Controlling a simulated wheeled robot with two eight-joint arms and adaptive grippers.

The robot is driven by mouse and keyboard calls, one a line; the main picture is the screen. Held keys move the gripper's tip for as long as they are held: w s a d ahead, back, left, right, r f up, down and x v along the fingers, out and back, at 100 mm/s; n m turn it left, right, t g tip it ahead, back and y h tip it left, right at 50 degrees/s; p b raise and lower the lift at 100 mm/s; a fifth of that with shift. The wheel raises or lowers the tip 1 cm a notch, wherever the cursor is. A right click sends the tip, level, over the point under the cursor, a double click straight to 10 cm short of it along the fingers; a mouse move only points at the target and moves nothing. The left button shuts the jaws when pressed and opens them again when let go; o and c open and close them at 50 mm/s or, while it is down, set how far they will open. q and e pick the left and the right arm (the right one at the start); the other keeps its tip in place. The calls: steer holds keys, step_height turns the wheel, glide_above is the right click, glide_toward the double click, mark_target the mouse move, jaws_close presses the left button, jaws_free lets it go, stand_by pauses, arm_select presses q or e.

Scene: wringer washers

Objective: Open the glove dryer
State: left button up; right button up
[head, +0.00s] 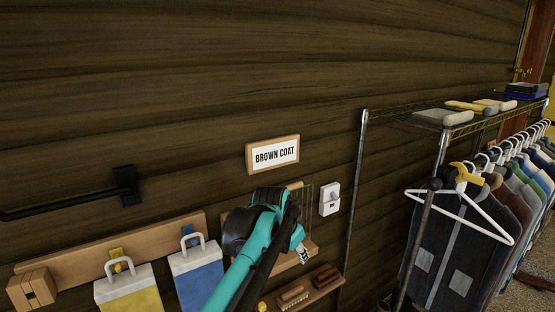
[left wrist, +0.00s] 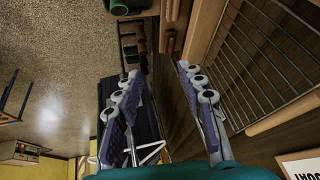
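A wooden frame with a wire grid (head: 310,246), likely the glove dryer, is fixed to the wall below the BROWN COAT sign (head: 273,154). My left arm and gripper cover most of it in the head view. In the left wrist view, its wooden bar (left wrist: 280,115) and wires run along the right side. My left gripper (head: 303,256) is in front of the frame. In the left wrist view, the left gripper (left wrist: 152,76) has its two fingers wide apart with nothing between them. The wire grid is beside the right-hand finger. My right gripper is not in view.
A small shelf with brushes (head: 292,296) is below the frame. A white switch box (head: 330,199) is on the wall to its right. A metal rack with hanging coats (head: 452,255) stands at right. Yellow (head: 130,292) and blue (head: 199,278) handled boards hang at left.

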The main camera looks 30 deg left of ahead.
arm_select(q)
steer(key=w+a+r+m+p, duration=0.3)
steer(key=w+a+r+p, duration=1)
steer(key=a+r+p, duration=0.15)
steer(key=shift+g, duration=0.4)
steer(key=x, duration=0.7)
steer(key=shift+w+f, duration=0.15)
steer(key=shift+f, duration=0.15)
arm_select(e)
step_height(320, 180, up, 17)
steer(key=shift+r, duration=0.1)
arm_select(q)
jaws_close()
